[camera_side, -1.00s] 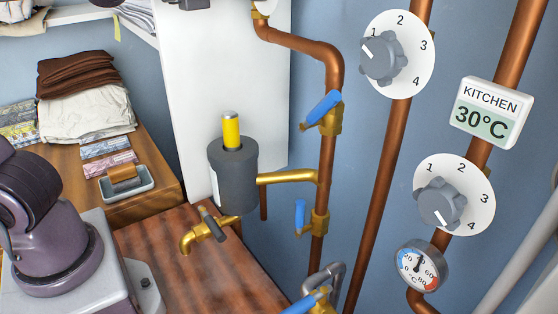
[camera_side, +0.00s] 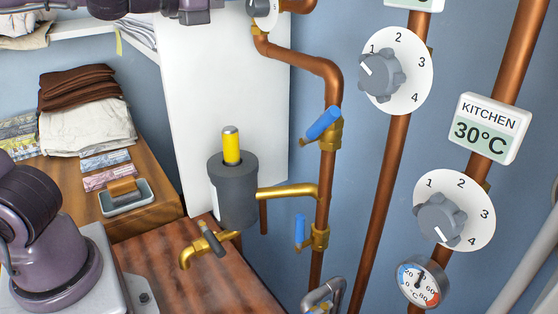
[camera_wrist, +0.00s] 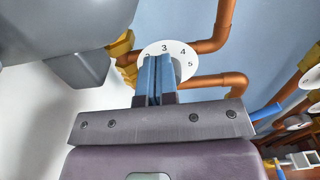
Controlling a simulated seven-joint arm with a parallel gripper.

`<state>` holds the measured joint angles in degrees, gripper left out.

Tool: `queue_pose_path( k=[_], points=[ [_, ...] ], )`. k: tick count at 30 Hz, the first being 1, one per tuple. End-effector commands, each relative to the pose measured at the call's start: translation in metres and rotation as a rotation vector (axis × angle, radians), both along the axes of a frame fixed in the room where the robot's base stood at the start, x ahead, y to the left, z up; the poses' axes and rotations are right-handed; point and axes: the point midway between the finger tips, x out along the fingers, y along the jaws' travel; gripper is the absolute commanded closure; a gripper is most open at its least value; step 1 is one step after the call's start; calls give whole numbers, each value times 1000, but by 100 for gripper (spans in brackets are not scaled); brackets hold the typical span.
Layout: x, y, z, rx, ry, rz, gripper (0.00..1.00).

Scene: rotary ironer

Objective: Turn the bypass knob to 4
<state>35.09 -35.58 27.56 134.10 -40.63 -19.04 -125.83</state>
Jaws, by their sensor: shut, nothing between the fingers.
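No dial is labelled bypass in these frames. In the side view, an upper grey knob (camera_side: 380,74) on a white dial marked 1 to 4 has its white mark near 1. A lower grey knob (camera_side: 441,220), below the KITCHEN sign, has its mark toward 4. In the wrist view, my gripper (camera_wrist: 155,80) is shut and empty. Its blue fingers overlap a white dial (camera_wrist: 178,49) marked 2 to 5, hiding its middle. I cannot tell whether they touch it.
Copper pipes (camera_side: 328,190) with blue-handled valves (camera_side: 323,122) run down the wall. The KITCHEN display (camera_side: 487,128) reads 30°C. A gauge (camera_side: 420,281) hangs at lower right. A grey canister (camera_side: 234,190) and brass tap (camera_side: 205,243) stand near the wooden top. Folded cloths (camera_side: 85,120) lie left.

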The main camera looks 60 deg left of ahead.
Motion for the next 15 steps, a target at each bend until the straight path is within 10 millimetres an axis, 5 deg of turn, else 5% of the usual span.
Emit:
queue_pose_path(
  k=[15],
  points=[
    [-49, -7, 7, 14, -11, -10, 100]
  ],
)
